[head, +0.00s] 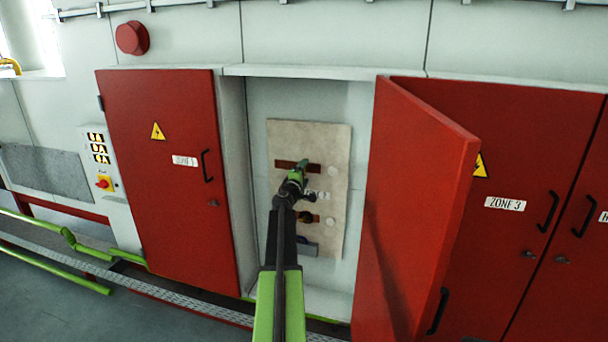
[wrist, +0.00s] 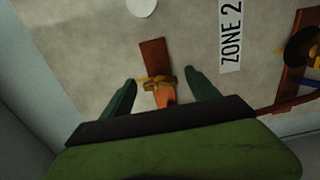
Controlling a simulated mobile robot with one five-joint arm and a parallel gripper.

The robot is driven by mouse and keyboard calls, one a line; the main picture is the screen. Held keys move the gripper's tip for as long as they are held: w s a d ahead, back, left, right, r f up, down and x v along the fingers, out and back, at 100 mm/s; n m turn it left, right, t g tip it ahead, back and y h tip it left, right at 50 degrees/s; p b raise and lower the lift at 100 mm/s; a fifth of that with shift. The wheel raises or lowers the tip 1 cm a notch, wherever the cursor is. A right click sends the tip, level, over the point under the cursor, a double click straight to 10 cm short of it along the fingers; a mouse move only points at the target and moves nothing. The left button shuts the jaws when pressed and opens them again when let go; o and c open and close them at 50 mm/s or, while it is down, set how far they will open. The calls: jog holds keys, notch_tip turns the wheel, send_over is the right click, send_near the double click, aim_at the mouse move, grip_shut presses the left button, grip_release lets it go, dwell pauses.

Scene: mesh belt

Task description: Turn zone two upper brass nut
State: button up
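The upper brass nut (wrist: 158,82) sits on an upright-looking copper bar (wrist: 152,54) in the wrist view, with an orange piece just below it. My gripper (wrist: 160,76) is open, its two dark green fingers on either side of the nut with gaps visible. In the head view my gripper (head: 302,166) is in front of the upper copper bar (head: 285,164) on the beige panel (head: 335,142) and hides the nut. The ZONE 2 label (wrist: 231,37) lies right of the nut in the wrist view.
The lower fitting (wrist: 302,46) is at the wrist view's right edge. A white disc (wrist: 142,7) is above the upper bar. The open red door (head: 415,200) stands out right of the recess; a closed red door (head: 165,200) is left.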

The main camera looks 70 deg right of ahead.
jog(key=a, duration=1.7)
jog(key=shift+s+a, duration=0.2)
jog(key=shift+s, duration=0.25)
